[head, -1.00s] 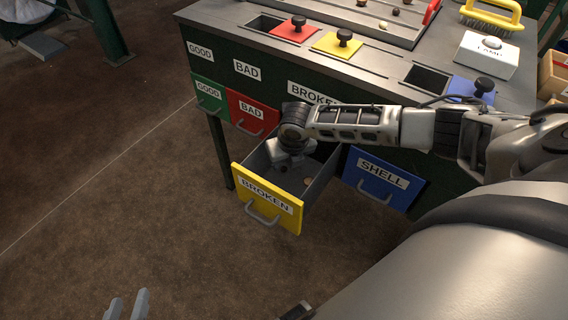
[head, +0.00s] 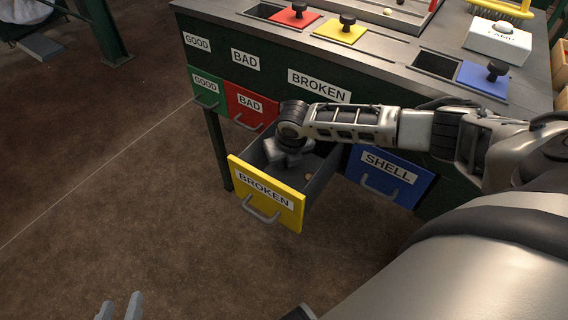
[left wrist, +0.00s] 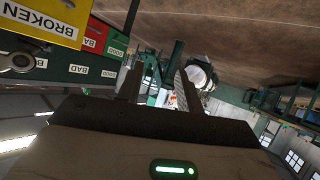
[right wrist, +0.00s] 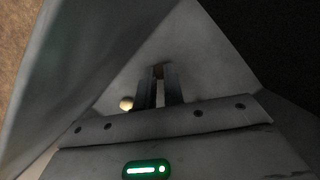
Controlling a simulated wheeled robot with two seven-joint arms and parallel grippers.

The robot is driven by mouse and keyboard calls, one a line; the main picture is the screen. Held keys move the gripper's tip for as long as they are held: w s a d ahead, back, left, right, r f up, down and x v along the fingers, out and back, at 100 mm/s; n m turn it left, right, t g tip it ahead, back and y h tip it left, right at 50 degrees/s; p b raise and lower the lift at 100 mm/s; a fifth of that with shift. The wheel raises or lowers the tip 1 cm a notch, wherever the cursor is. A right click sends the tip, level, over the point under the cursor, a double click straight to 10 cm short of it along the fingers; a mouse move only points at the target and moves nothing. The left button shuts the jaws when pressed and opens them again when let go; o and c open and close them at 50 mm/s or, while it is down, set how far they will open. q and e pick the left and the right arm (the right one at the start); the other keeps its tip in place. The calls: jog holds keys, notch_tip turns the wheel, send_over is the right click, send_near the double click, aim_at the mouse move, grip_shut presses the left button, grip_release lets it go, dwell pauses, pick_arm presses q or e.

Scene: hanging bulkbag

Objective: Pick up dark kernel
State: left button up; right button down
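My right gripper (right wrist: 159,80) is down inside the open yellow BROKEN drawer (head: 252,196). In the right wrist view its fingers are nearly together, with a small dark brown thing (right wrist: 158,71), seemingly the dark kernel, between the tips. It is partly hidden by the fingers. A pale kernel (right wrist: 126,103) lies on the drawer floor left of the fingers. A small light kernel (head: 308,177) also shows in the drawer in the head view. My left gripper (head: 119,309) is open and empty over the floor at the lower left; it also shows in the left wrist view (left wrist: 158,85).
Drawer walls rise close around my right gripper. The blue SHELL drawer (head: 388,175), red BAD drawer (head: 249,107) and green GOOD drawer (head: 205,88) are beside it. Above, the bench top has lidded slots and a white LAMP box (head: 497,42).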

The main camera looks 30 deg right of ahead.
pick_arm(q)
jog(key=shift+f, duration=0.1)
pick_arm(e)
jog(key=shift+r, duration=0.15)
